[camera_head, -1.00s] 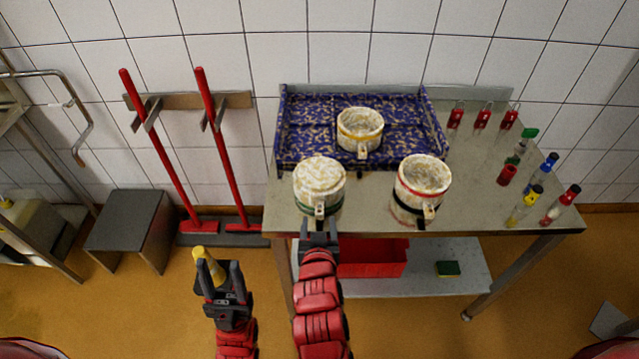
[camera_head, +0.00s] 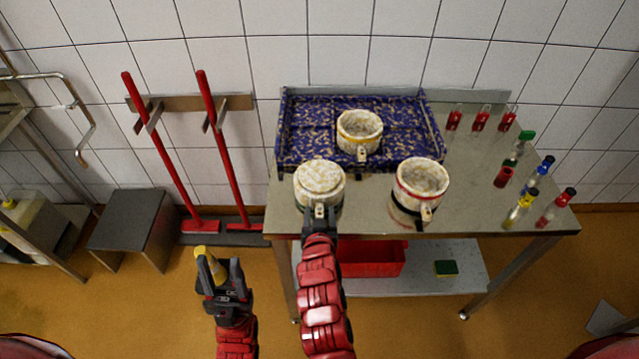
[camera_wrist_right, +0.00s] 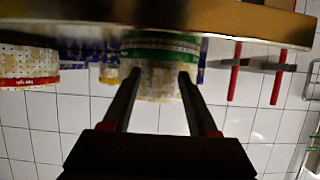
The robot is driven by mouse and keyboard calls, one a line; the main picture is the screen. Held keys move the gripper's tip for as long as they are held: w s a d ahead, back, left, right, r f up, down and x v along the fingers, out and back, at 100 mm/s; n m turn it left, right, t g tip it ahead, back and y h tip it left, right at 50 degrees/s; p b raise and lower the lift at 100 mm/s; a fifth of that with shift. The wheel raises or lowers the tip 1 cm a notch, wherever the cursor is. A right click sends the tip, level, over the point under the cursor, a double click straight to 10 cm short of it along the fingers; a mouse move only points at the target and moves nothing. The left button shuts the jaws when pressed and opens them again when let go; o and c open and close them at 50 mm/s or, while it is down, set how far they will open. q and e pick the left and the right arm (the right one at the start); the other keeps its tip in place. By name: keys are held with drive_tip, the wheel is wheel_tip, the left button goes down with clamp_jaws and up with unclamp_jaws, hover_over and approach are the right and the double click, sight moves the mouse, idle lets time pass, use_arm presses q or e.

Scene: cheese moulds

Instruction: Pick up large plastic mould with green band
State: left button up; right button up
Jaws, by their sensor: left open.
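The large white plastic mould with green band (camera_head: 320,176) stands near the front left of the steel table, its top pale and mottled. The green band shows clearly in the right wrist view (camera_wrist_right: 160,45), which looks upside down; in the head view my gripper and the mould's side mostly hide it. My right gripper (camera_head: 319,211) is at the mould's front, by its handle. In the wrist view its two fingers (camera_wrist_right: 159,74) are apart in front of the mould's wall; I cannot tell whether they touch it. My left gripper (camera_head: 220,262) is open, low and left of the table.
A red-banded mould (camera_head: 420,186) stands to the right on the steel table (camera_head: 375,215). A yellow-banded mould (camera_head: 359,132) sits in the blue patterned tray (camera_head: 300,150) behind. Several bottles (camera_head: 520,205) stand at the right. A stool (camera_head: 130,220) and red-handled brooms (camera_head: 222,150) are at left.

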clamp_jaws()
idle(1.2)
